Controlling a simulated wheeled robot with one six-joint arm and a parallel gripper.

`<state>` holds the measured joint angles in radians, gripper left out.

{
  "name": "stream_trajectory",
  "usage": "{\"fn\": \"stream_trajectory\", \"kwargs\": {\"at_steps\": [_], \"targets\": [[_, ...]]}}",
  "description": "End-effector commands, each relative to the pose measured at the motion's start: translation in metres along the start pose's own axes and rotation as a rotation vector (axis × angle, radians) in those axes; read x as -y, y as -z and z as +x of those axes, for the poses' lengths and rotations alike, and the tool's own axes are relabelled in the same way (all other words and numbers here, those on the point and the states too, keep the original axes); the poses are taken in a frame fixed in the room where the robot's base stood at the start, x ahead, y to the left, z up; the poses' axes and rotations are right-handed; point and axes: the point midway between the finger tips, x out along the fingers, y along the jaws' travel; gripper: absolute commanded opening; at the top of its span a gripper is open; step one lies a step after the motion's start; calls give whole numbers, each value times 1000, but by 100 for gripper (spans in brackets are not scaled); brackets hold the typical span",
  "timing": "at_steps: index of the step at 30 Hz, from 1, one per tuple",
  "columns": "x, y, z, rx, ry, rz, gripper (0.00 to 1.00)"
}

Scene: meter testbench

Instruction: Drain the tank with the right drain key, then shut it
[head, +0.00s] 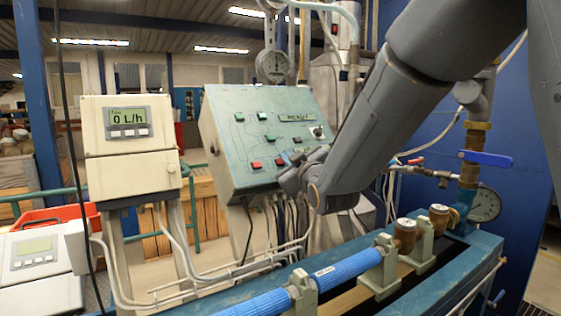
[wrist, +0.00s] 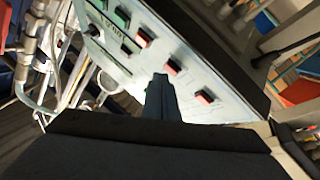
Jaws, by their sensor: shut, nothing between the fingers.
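The sloped control panel (head: 225,150) stands in the middle of the head view, with green keys (head: 262,116) in upper rows and red keys (head: 256,165) along its lower part. My gripper (head: 290,174) is at the panel's lower right edge, shut and empty. In the wrist view the closed fingertips (wrist: 160,80) appear over the panel face, close to a red key (wrist: 173,68). Other red keys show on both sides of it, one at the upper left (wrist: 143,37) and one at the lower right (wrist: 204,97). I cannot tell whether the fingers touch the panel. Key labels are unreadable.
A beige meter box (head: 130,150) left of the panel displays 0 L/h. A round dial (head: 272,66) is above the panel. A blue pipe (head: 350,268) with brass fittings runs along the front right bench, and a blue-handled valve (head: 486,158) is at right.

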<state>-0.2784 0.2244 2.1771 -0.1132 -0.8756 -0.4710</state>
Motion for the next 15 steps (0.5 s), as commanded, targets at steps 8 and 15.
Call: {"fn": "stream_trajectory", "kwargs": {"at_steps": [8,15], "targets": [[-4,4,-5,0,0,0,0],[-4,5,-6,0,0,0,0]]}}
